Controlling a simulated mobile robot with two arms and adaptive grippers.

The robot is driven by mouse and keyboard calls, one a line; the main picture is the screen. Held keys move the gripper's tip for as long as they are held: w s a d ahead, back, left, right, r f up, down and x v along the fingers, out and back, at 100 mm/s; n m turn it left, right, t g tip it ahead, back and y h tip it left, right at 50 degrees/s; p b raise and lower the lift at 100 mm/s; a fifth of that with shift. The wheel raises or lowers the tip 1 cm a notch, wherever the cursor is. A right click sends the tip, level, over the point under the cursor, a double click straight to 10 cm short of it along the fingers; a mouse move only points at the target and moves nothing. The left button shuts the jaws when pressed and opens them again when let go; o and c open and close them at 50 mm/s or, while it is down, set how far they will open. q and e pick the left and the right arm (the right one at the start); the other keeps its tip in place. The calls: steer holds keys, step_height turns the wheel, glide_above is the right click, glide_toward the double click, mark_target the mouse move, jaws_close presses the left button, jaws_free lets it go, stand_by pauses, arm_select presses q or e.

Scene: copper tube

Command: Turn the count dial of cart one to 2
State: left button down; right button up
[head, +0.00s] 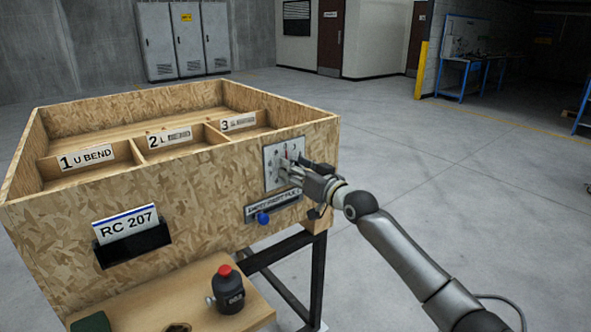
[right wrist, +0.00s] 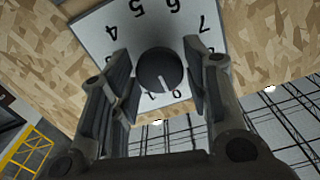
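The count dial's white plate (head: 271,167) is on the right end of the wooden cart (head: 180,215). In the right wrist view the plate (right wrist: 92,30) appears upside down, with a round black knob (right wrist: 159,70) in its middle. The knob's white mark points down in the picture, close to the 0 and 1. My right gripper (head: 290,170) is at the plate and covers part of it. In the right wrist view its fingers (right wrist: 160,72) are open, one each side of the knob, with gaps; they hide some numbers. My left gripper is not in view.
A blue knob (head: 263,218) sits below the dial beside a label strip (head: 273,206). The cart has labelled compartments on top and an RC 207 card (head: 126,222) in front. A dark bottle with a red cap (head: 227,290) stands on the lower shelf.

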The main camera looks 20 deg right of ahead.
steer(key=c, duration=0.5)
steer(key=shift+m, duration=0.3)
steer(key=shift+f+m+p, duration=0.1)
steer(key=shift+m+p, duration=2.75)
steer(key=shift+m, duration=3.95)
steer(key=shift+d, duration=0.1)
